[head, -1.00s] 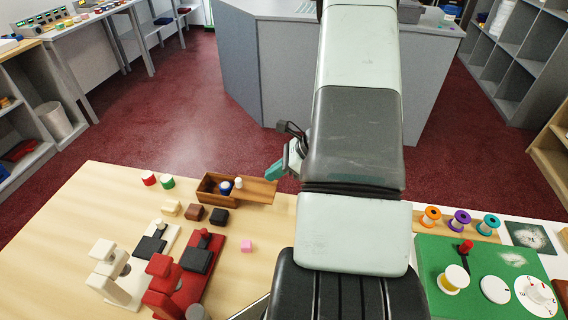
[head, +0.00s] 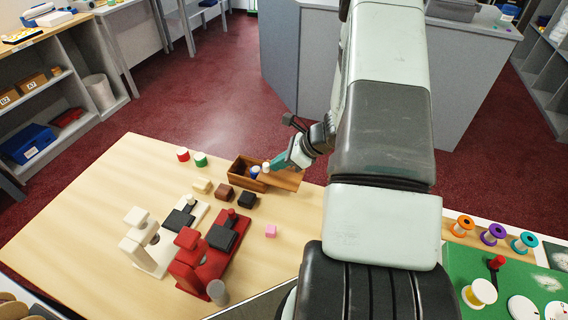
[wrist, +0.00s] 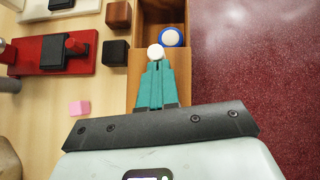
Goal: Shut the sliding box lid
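A brown wooden box (head: 236,173) stands at the table's far edge, partly open. Its sliding lid (head: 287,182) sticks out to the right; it also shows in the wrist view (wrist: 143,62). A white round knob (head: 265,167) stands on the lid's left end. A blue and white round thing (wrist: 171,37) lies in the open part of the box. My gripper (wrist: 156,63) has its teal fingers together, with the tips right at the knob on the lid's side. They look in contact with it, not around it. The head view shows my gripper (head: 271,165) right of the knob.
Small blocks, cream (head: 202,186), brown (head: 224,192) and black (head: 247,200), sit in front of the box. A red device (head: 208,255) and a pink block (head: 271,231) are nearer. Red (head: 183,155) and green (head: 201,160) cylinders stand left. Beyond the table edge is open floor.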

